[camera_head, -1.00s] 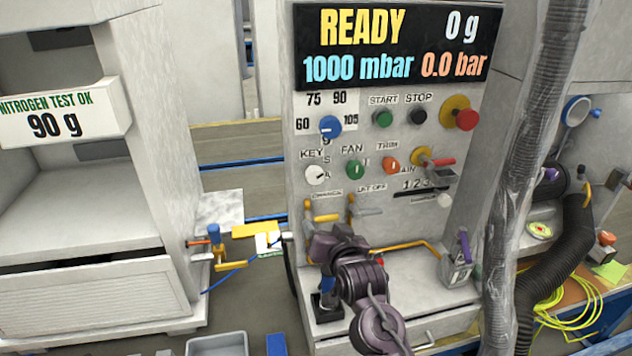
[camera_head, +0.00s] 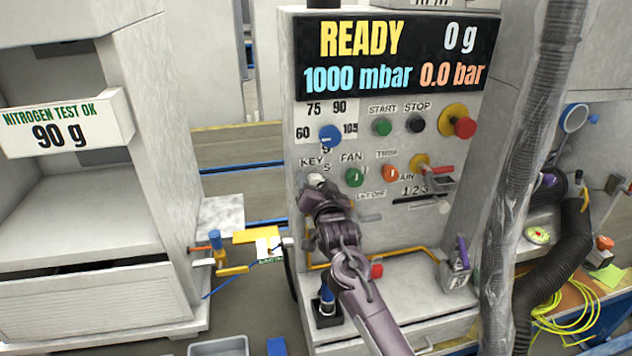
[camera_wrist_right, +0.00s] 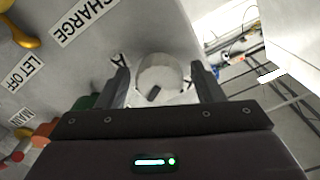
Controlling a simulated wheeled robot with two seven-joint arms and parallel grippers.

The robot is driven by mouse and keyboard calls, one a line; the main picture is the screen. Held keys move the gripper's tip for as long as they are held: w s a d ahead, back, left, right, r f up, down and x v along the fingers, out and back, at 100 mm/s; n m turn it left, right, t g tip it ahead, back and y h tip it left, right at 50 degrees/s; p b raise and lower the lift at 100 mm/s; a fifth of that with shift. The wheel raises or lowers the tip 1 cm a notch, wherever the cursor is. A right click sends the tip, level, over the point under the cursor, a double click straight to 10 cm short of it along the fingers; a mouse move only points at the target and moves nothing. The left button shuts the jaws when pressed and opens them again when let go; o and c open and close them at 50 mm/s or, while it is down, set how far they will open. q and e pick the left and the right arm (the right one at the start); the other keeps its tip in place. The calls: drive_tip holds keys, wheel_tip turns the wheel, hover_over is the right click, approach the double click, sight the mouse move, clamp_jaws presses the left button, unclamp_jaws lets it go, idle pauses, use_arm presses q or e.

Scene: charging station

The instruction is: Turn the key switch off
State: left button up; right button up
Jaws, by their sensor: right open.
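The key switch (camera_head: 315,181) is a white round knob under the KEY label on the grey panel, mostly hidden by my right gripper in the head view. In the right wrist view the knob (camera_wrist_right: 160,74) shows between the two fingers, with a dark slot mark on its face. My right gripper (camera_wrist_right: 161,82) is open, with one finger on each side of the knob; I cannot tell whether either finger touches it. In the head view my right gripper (camera_head: 318,190) is right at the panel. My left gripper is not in view.
The green FAN knob (camera_head: 354,177) and orange TRIM knob (camera_head: 391,174) sit just right of the key. A blue dial (camera_head: 330,135) is above it. A yellow pipe (camera_head: 400,250) runs below. A ribbed grey hose (camera_head: 530,180) hangs at the right.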

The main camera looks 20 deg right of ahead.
drive_tip(key=c, duration=1)
drive_tip(key=shift+o, duration=0.2)
drive_tip(key=shift+n, duration=0.4)
drive_tip(key=shift+r+n+p, duration=0.1)
drive_tip(key=shift+n+p, duration=0.55)
drive_tip(key=shift+n, duration=0.35)
drive_tip(key=n+p, duration=0.1)
drive_tip(key=n, duration=0.2)
drive_tip(key=shift+n, duration=0.4)
drive_tip(key=n+p, duration=0.1)
drive_tip(key=n, duration=0.4)
drive_tip(key=shift+a+p, duration=0.2)
drive_tip(key=shift+p, duration=0.15)
drive_tip(key=shift+n, duration=0.3)
